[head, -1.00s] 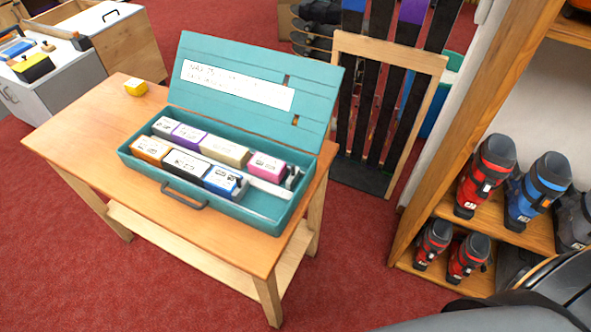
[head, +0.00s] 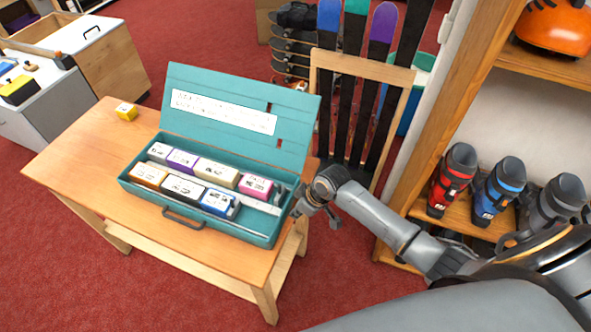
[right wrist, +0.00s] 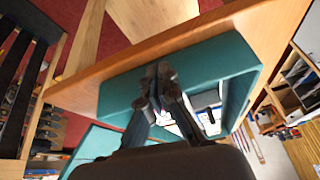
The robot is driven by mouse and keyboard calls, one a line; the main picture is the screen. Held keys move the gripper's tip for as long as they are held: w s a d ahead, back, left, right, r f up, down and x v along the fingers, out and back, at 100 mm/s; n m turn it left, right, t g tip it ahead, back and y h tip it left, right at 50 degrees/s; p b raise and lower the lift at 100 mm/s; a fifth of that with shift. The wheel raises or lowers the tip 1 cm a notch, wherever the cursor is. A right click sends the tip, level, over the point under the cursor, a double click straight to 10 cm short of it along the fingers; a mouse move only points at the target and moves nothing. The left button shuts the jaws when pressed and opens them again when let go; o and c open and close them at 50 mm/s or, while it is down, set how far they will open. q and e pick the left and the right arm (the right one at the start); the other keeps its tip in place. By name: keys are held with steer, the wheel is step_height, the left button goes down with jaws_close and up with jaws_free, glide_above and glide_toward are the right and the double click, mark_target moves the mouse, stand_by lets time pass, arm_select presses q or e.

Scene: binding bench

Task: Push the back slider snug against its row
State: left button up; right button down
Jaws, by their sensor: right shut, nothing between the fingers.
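The open teal case (head: 267,236) stands on a wooden table. It holds two rows of small labelled boxes. The back row ends at the right with a pink box (head: 256,187). The back slider (head: 279,191) is a small grey piece just right of the pink box; I cannot tell whether they touch. My right gripper (head: 299,209) is shut and empty, at the right end of the case. In the right wrist view its fingers (right wrist: 158,75) overlap the case's end wall (right wrist: 222,58), and the slider cannot be made out. My left gripper is not in view.
The raised lid (head: 240,90) stands behind the rows. A yellow block (head: 126,111) sits at the table's far left corner. The table (head: 85,165) is clear left of the case. A shelf with ski boots (head: 500,190) and a ski rack (head: 365,65) stand to the right and behind.

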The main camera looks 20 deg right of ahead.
mark_target(269, 188)
steer(key=shift+n, duration=0.4)
steer(key=r, duration=0.3)
steer(key=a+r, duration=0.1)
steer(key=shift+w+r+p, duration=0.3)
steer(key=shift+w, duration=0.05)
steer(key=w+d+r, duration=0.3)
steer(key=w, duration=0.2)
steer(key=shift+n, duration=0.3)
steer(key=b+x, duration=0.7)
steer(key=shift+w+f+b, duration=0.1)
steer(key=shift+f+b, duration=0.05)
steer(key=shift+b, duration=0.2)
steer(key=shift+w+a+b, duration=0.7)
steer(key=shift+w+a, duration=0.9)
steer(key=shift+s+d+p, duration=0.45)
steer(key=shift+p, duration=0.25)
steer(key=shift+s+d, duration=0.15)
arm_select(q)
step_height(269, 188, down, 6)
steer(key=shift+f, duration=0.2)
